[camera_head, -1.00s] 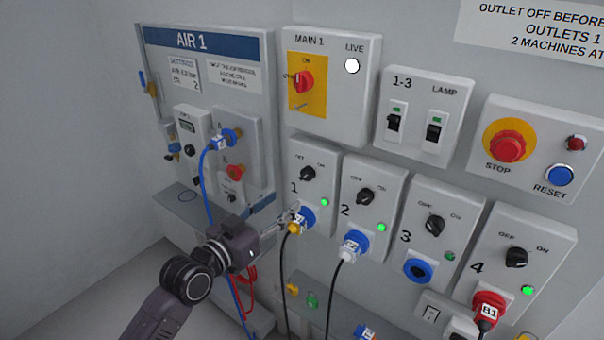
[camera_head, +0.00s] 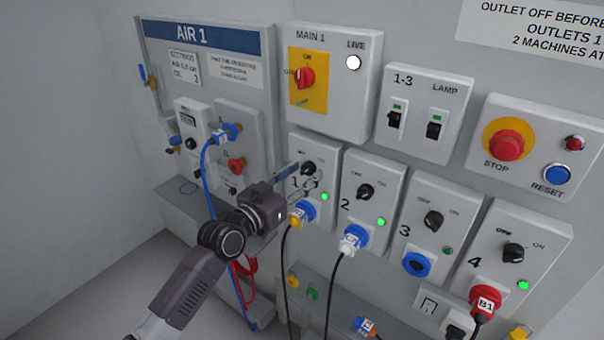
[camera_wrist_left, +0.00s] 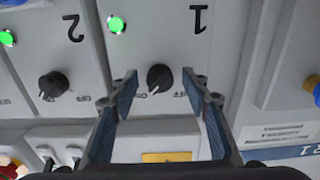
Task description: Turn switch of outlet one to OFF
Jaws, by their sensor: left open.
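Outlet one (camera_head: 328,158) is a light grey box with a black rotary switch (camera_head: 309,169), a lit green lamp (camera_head: 325,197) and a blue socket (camera_head: 305,211) holding a yellow-ended plug. My left gripper (camera_head: 300,178) is in front of the switch in the head view. In the left wrist view the picture is upside down; the black knob (camera_wrist_left: 160,78) sits between the open fingertips of the gripper (camera_wrist_left: 160,84), and neither finger visibly grips it. The green lamp (camera_wrist_left: 116,25) is lit there too. My right gripper is not in view.
Outlet two (camera_head: 369,200) is close on the right, with its own knob (camera_head: 366,192) and plug. The MAIN 1 box (camera_head: 338,120) is above. The AIR 1 panel (camera_head: 262,80) with a blue hose (camera_head: 205,180) is on the left. A black cable (camera_head: 286,265) hangs below outlet one.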

